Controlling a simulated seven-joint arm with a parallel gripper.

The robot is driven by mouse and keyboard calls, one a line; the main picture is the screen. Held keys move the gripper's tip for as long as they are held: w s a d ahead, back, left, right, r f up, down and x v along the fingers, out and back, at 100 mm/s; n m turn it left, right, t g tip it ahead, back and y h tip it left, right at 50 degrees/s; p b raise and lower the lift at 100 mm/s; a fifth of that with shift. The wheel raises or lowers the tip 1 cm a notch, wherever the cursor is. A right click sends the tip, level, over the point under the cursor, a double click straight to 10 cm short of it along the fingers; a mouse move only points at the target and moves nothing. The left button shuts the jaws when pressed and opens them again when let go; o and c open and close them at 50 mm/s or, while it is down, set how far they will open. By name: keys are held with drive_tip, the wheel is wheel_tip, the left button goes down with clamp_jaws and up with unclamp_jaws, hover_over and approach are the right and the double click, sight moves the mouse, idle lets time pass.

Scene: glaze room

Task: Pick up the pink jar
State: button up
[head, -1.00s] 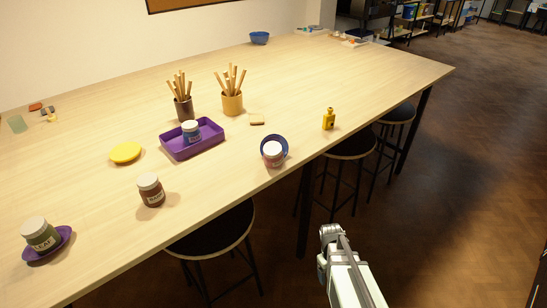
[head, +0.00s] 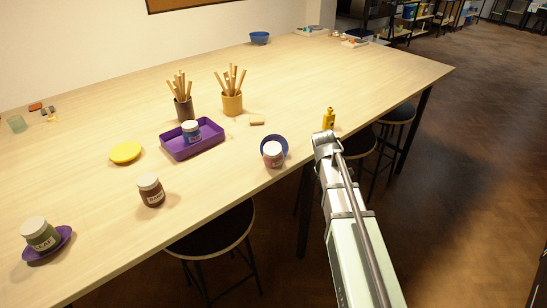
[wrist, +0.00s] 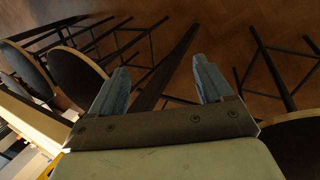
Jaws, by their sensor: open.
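The pink jar (head: 273,160) has a white lid and stands upright near the table's front edge in the head view. It is at a blue round dish (head: 283,140); I cannot tell whether it stands in it or just in front. My gripper (wrist: 161,64) is open and empty in the wrist view, its two blue-grey fingers apart over the floor and stools. The jar cannot be made out in that view. In the head view my arm reaches up to the table's front edge, right of the jar, and its fingers cannot be made out.
A yellow bottle (head: 329,116) stands just beyond my arm, partly covered. A purple tray (head: 211,143) holds a blue jar (head: 191,131). A brown jar (head: 151,190), a green jar (head: 40,234) and a yellow disc (head: 125,152) stand left. Stools (head: 213,240) line the front edge.

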drive_tip(key=w+a+r+n+t, duration=0.1)
drive_tip(key=w+r, duration=0.2)
drive_tip(key=r, duration=0.7)
drive_tip(key=n+g+y, duration=0.1)
drive_tip(key=n+y, duration=0.1)
drive_tip(key=n, duration=0.2)
approach(273, 148)
drive_tip(key=shift+x, duration=6.65)
drive_tip(key=shift+a, duration=0.1)
